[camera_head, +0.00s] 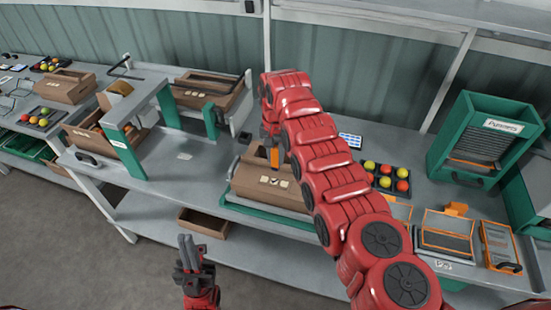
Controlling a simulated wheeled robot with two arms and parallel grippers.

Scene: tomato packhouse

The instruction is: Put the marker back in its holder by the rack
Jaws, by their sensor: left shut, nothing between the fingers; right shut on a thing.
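My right arm reaches across the bench, and its gripper (270,138) points down above the cardboard box in the middle. My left gripper (188,245) is shut and empty, low in front of the bench, apart from everything. A green rack labelled "Punnets" (490,133) stands at the right. I cannot make out the marker's holder for certain.
A cardboard box (252,184) with tick marks sits below my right gripper. Right of the arm is a dark tray of red and yellow tomatoes (398,188). Orange-framed items (447,231) lie at the right front. A green-and-grey frame (122,148) stands left; bare bench (170,172) lies beside it.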

